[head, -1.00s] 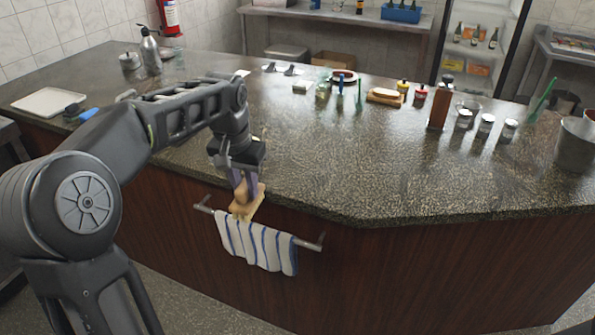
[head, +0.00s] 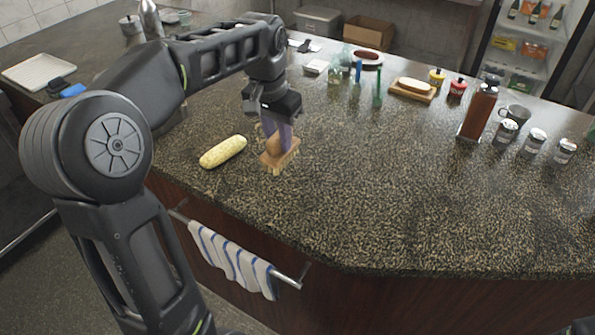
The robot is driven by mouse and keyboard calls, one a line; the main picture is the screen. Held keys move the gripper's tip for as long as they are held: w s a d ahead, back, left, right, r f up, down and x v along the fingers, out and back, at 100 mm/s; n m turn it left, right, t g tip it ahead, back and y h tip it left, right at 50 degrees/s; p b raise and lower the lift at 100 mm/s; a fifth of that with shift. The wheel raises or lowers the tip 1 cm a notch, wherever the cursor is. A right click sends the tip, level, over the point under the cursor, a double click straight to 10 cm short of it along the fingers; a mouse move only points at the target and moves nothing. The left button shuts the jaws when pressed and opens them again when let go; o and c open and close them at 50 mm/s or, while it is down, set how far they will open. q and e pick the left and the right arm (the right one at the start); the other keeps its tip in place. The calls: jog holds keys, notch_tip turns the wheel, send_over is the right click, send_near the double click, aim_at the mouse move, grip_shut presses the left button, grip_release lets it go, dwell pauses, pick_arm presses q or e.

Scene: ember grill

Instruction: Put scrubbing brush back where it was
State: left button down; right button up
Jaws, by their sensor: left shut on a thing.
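The scrubbing brush (head: 279,158) has a light wooden block with a rounded knob and pale bristles pointing down. My left gripper (head: 277,135) is shut on its knob, fingers pointing down, and holds it over the front left part of the speckled counter (head: 330,200). I cannot tell whether the bristles touch the counter. My right gripper is not in view; only a small dark part shows at the bottom right edge.
A yellow corn cob (head: 223,151) lies just left of the brush. A striped towel (head: 232,258) hangs on a rail (head: 288,281) below the counter edge. A brown bottle (head: 478,111) and several jars stand at right. The counter's middle is clear.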

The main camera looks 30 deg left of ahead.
aim_at(280, 158)
pick_arm(q)
jog(key=shift+w+r, duration=0.1)
dwell(0.3)
notch_tip(280, 158, down, 6)
jog(key=shift+f+p, duration=0.15)
jog(key=shift+p, duration=0.25)
